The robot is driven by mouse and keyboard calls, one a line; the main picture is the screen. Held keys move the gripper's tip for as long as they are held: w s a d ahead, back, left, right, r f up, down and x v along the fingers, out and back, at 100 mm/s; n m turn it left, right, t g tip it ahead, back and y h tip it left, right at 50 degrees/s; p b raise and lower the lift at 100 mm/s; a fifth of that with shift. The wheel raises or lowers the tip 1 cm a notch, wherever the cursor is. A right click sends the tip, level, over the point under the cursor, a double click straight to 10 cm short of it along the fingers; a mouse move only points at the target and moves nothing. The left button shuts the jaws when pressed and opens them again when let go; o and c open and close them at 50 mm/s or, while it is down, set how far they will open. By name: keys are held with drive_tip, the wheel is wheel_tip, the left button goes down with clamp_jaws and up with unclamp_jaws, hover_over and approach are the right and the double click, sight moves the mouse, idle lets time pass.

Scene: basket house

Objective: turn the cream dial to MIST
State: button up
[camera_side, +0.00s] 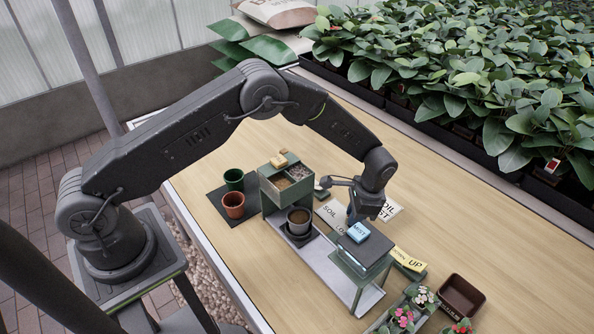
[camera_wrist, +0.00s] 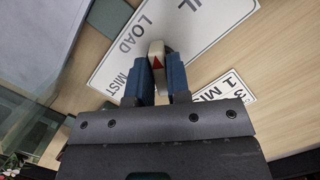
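The cream dial (camera_wrist: 157,57) shows in the wrist view as a narrow knob with a red triangle, between the two blue fingertips of my gripper (camera_wrist: 158,76). The fingers lie close on both sides of it, with no clear gap. The triangle points toward the top of the wrist view. A white label plate (camera_wrist: 140,38) under it carries LOAD and, lower left, MIST; its other word is partly cut off. In the side view my gripper (camera_side: 353,214) points down over the label plate (camera_side: 330,212) and hides the dial.
A pot (camera_side: 299,220), a green bin (camera_side: 287,180) and a yellow UP card (camera_side: 408,258) are nearby.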

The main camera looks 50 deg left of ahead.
drive_tip(key=shift+c, duration=0.6)
drive_tip(key=n, duration=0.4)
drive_tip(key=shift+n+g+h, duration=0.3)
drive_tip(key=shift+h, duration=0.1)
drive_tip(key=shift+n, duration=0.7)
drive_tip(key=n+h, duration=0.1)
drive_tip(key=n, duration=0.3)
drive_tip(key=shift+n+h, duration=0.3)
drive_tip(key=shift+n, duration=0.7)
